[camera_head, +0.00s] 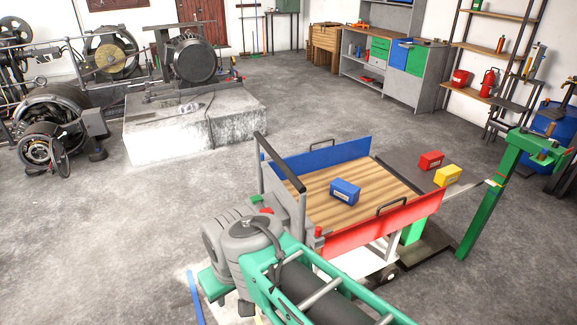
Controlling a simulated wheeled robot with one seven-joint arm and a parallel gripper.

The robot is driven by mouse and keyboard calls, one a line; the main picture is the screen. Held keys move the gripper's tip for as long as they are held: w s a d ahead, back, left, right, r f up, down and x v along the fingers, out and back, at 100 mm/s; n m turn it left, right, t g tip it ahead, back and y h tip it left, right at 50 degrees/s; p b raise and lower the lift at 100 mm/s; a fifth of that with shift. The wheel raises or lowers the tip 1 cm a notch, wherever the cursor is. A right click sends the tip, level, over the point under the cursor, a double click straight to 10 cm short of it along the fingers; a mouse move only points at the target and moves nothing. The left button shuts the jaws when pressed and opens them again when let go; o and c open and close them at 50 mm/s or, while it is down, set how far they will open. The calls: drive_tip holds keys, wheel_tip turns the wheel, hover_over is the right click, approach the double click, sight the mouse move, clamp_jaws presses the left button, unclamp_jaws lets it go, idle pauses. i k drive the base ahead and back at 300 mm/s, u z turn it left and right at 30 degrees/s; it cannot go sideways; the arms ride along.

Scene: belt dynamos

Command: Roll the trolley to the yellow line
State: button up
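The trolley (300,212) stands right of centre, with a ribbed wooden deck, a blue far side board and a red near side board. Its dark push handle (280,165) rises at the left end. A blue box (344,192) lies on the deck. My green and grey arm crosses the bottom of the view and hides the trolley's lower near-left part. My gripper's fingers do not show, so contact with the handle cannot be told. A small yellow strip (258,320) shows on the floor at the bottom edge, mostly hidden; I cannot tell whether it is the yellow line.
A blue floor strip (195,298) lies on a pale patch at lower left. A red box (431,161) and a yellow box (447,175) rest beyond the trolley's right end, near a green post (484,205). Machinery on a concrete block (190,125) stands upper left. Floor left of the trolley is clear.

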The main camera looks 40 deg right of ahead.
sight(303, 203)
drive_tip(key=z, duration=0.8)
drive_tip(key=i, duration=0.7)
drive_tip(key=u, duration=1.95)
